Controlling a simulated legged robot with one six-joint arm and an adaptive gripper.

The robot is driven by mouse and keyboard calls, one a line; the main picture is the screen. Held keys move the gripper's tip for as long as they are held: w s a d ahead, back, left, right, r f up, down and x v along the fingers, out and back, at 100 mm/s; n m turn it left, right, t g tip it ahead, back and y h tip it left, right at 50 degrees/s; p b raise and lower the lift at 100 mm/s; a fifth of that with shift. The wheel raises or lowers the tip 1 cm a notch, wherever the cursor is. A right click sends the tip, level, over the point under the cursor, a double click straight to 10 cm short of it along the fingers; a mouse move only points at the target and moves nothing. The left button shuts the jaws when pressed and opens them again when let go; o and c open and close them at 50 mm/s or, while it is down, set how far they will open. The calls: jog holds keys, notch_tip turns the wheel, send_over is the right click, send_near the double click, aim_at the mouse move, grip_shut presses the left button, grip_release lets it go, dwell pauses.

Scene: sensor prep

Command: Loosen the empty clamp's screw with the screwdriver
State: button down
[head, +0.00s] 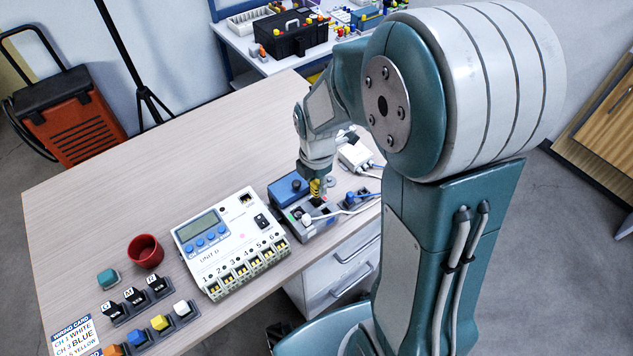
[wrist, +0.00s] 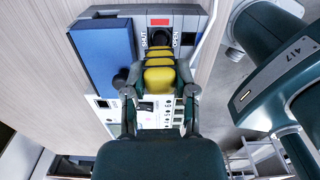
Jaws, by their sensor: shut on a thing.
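My gripper (head: 317,168) points down over the grey clamp fixture (head: 325,223) at the table's right edge. It is shut on the screwdriver, whose yellow-and-black banded handle (head: 315,188) shows below the jaws. In the wrist view the handle (wrist: 160,76) lies between my two fingers (wrist: 160,100). The far end of the screwdriver is over a dark round part between the printed words SHUT and OPEN. I cannot tell whether its tip touches the screw. The empty clamp appears to be the middle position, partly hidden by the screwdriver.
A blue block (head: 288,187) is on the fixture's left side, with a blue plug (head: 350,198) to the right. The table's back left is clear.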

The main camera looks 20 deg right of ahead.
jog(key=shift+c, duration=1.7)
grip_release()
jog(key=shift+o, duration=1.2)
